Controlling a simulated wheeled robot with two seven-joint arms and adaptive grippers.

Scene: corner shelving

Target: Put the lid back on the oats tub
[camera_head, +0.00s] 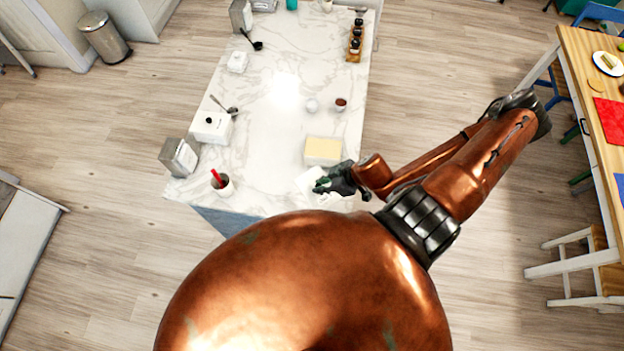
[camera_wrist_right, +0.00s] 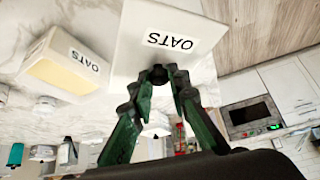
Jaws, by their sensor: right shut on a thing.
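The oats tub (camera_head: 323,158) is a white box on the marble counter, its top open and pale yellow oats showing. In the right wrist view the tub (camera_wrist_right: 92,69) is at the left with its OATS label visible. The lid (camera_wrist_right: 190,22) is a flat white plate with an OATS label and a black knob (camera_wrist_right: 157,74). My right gripper (camera_wrist_right: 158,78) is shut on the knob. In the head view the lid (camera_head: 307,182) and right gripper (camera_head: 324,185) are beside the tub, toward the near edge. I cannot tell the lid's height above the counter. My left gripper is not in view.
On the counter, a cup with a red item (camera_head: 223,187), a grey box (camera_head: 180,157) and a white lidded tub (camera_head: 212,128) stand at left. A small brown-topped cup (camera_head: 341,104) and white item (camera_head: 312,106) stand beyond the oats tub. The counter's middle is clear.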

